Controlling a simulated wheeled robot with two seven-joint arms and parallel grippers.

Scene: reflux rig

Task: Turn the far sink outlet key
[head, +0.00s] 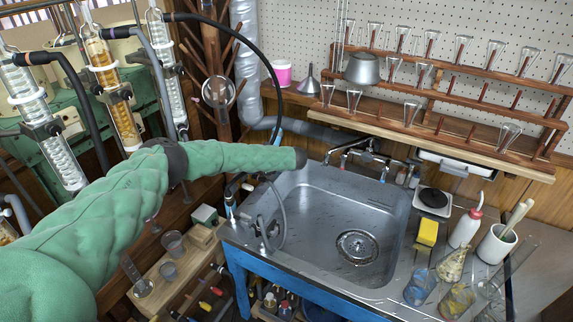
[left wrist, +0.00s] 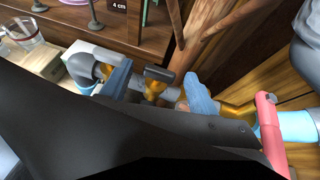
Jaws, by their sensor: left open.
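A metal sink (head: 330,215) fills the middle of the head view, with small outlet fittings along its left side. In the left wrist view, a pipe carries brass valves with a blue key (left wrist: 117,77), a dark key (left wrist: 157,75) and another blue key (left wrist: 200,94). A red key (left wrist: 268,118) is at the right. I cannot tell which is the far sink outlet key. My left arm reaches over the sink's far left corner, and its hand is hidden there in the head view. My left gripper (left wrist: 150,128) is a large dark shape below the keys, open; contact is unclear.
Chrome taps (head: 365,157) stand behind the sink. A black hose (head: 272,75) loops down by my forearm. Glass condensers (head: 110,85) hang at the left. A yellow sponge (head: 427,233), wash bottle (head: 466,229) and flasks crowd the right side. The basin is empty.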

